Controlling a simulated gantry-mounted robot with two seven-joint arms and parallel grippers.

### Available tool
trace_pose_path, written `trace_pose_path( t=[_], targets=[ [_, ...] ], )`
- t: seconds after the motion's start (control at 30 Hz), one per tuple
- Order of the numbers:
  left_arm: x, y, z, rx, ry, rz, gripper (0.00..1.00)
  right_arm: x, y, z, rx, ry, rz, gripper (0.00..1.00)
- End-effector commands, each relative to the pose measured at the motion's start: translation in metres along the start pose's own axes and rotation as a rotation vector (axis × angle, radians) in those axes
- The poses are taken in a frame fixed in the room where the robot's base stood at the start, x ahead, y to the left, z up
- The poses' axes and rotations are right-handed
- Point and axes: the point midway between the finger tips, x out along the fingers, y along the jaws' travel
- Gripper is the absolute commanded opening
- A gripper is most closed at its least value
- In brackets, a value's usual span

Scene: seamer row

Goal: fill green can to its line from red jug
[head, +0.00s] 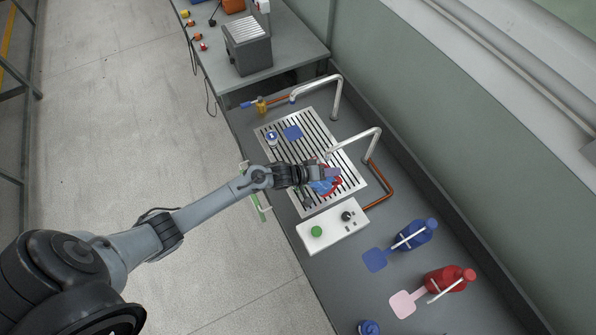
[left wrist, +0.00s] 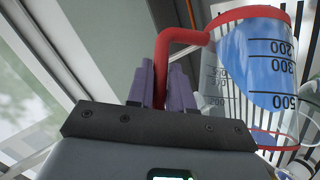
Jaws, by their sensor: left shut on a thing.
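My left gripper (head: 328,177) is over the slotted drain rack (head: 291,148), shut on the handle of the red jug (head: 333,187). In the left wrist view the purple fingers (left wrist: 164,85) close around the red handle, and the jug (left wrist: 262,65) shows a red rim, dark graduation marks and blue inside. In the head view the gripper covers much of the jug. I cannot make out a green can in either view. A small blue-and-white can (head: 272,138) stands on the rack's far left part. My right gripper is not in view.
Two bent metal spouts (head: 352,143) (head: 320,88) arch over the rack. A white control box (head: 333,228) with a green button is in front. A grey machine (head: 248,50) stands at the back.

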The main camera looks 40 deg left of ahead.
Motion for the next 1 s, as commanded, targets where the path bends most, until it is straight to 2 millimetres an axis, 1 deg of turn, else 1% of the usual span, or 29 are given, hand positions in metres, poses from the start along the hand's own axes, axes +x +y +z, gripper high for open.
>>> trace_pose_path(
  t=[1.0],
  targets=[
    [-0.0054,0.0022,-0.0055,-0.033,0.0,0.036,0.0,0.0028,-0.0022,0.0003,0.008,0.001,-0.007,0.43]
  ],
)
